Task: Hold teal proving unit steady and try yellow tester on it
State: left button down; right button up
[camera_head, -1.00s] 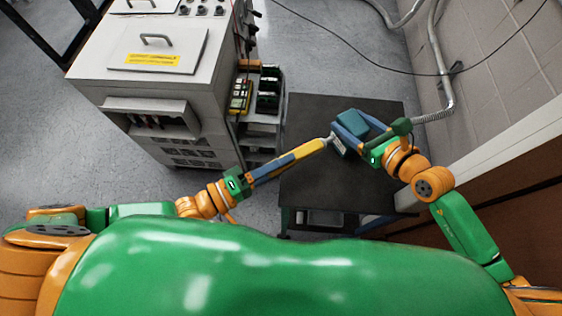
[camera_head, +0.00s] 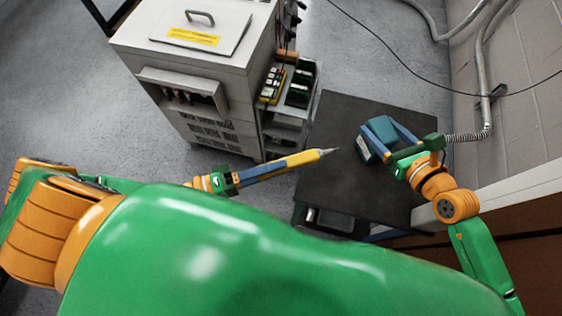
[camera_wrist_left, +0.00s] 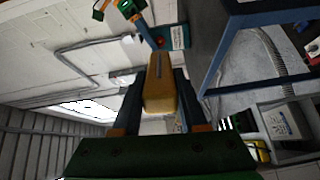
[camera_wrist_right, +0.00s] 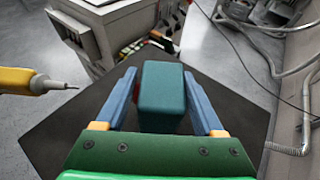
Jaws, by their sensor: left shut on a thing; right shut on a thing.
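The teal proving unit (camera_head: 372,148) is a small box held above the dark table by my right gripper (camera_head: 385,135). In the right wrist view the proving unit (camera_wrist_right: 163,97) sits between the two blue fingers. The yellow tester (camera_head: 306,158) is a pen-like rod with a grey pointed tip, held by my left gripper (camera_head: 283,163) and aimed right toward the unit. Its tip is apart from the unit, with a clear gap. In the left wrist view the tester (camera_wrist_left: 160,95) lies between the fingers, with the proving unit (camera_wrist_left: 180,38) beyond.
The dark table (camera_head: 335,195) lies under both tools; its top looks bare. A large grey cabinet (camera_head: 205,65) with a yellow label stands at left. Beside it a shelf cart (camera_head: 285,120) holds bins. A wall with conduit (camera_head: 482,80) is at right.

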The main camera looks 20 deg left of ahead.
jog(key=o, duration=1)
jog(key=v, duration=0.7)
jog(key=shift+d+f, duration=0.1)
jog(key=shift+s+d, duration=0.1)
jog(key=shift+s, duration=0.15)
jog(key=shift+w, duration=0.1)
